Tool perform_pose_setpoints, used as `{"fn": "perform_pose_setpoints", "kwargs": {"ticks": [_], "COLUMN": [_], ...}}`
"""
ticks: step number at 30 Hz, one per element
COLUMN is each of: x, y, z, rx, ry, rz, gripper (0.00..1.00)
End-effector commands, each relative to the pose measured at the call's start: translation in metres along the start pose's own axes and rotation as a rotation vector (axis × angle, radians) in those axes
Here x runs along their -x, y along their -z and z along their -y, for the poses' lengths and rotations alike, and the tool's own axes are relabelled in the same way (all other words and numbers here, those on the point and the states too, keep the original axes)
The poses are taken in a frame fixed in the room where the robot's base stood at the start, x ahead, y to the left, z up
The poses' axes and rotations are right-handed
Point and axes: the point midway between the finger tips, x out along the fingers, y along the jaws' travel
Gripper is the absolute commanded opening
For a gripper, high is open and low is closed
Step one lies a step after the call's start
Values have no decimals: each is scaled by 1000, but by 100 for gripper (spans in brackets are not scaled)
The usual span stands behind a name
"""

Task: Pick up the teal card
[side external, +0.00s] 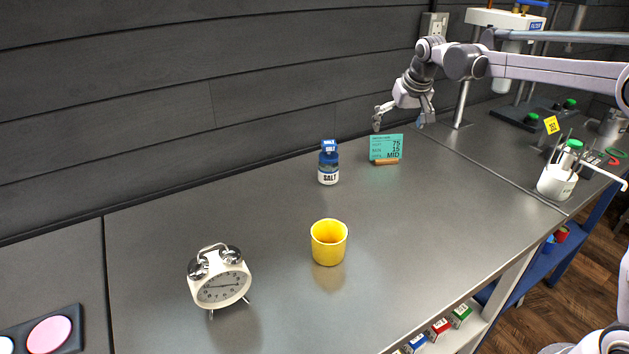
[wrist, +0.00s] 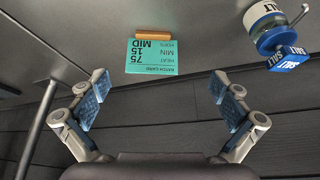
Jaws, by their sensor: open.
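The teal card (side external: 386,147) stands upright in a small wooden holder (side external: 385,162) on the grey metal counter, near the back wall. My gripper (side external: 401,116) is open and empty, above the card and a little apart from it. In the wrist view the card (wrist: 152,57) appears upside down, beyond and between the open fingers (wrist: 162,95), with its wooden holder (wrist: 152,34) past it. The card carries dark print, including "75", "15" and "MID".
A blue-capped salt jar (side external: 328,164) stands left of the card, and also shows in the wrist view (wrist: 268,22). A yellow cup (side external: 328,243) and a cream alarm clock (side external: 219,278) stand nearer the front. A white pot of tools (side external: 556,182) is at right. The counter (side external: 440,210) right of the cup is clear.

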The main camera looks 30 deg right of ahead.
Motion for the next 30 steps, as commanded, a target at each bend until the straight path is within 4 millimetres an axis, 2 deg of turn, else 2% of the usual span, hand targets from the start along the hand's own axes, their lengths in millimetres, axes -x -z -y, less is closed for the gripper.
{"fn": "perform_pose_setpoints", "kwargs": {"ticks": [3, 8, 11, 18, 26, 30], "x": [-21, -35, -44, -78, -96, -114], "y": [15, 24, 25, 24, 24, 25], "z": [-6, -10, -11, -11, -12, -13], "rx": [-24, -39, -42, -41, -41, -41], "ry": [-13, -22, -23, -23, -22, -22], "rz": [15, 24, 26, 25, 25, 25], "gripper": [100, 100, 100, 100, 100, 100]}}
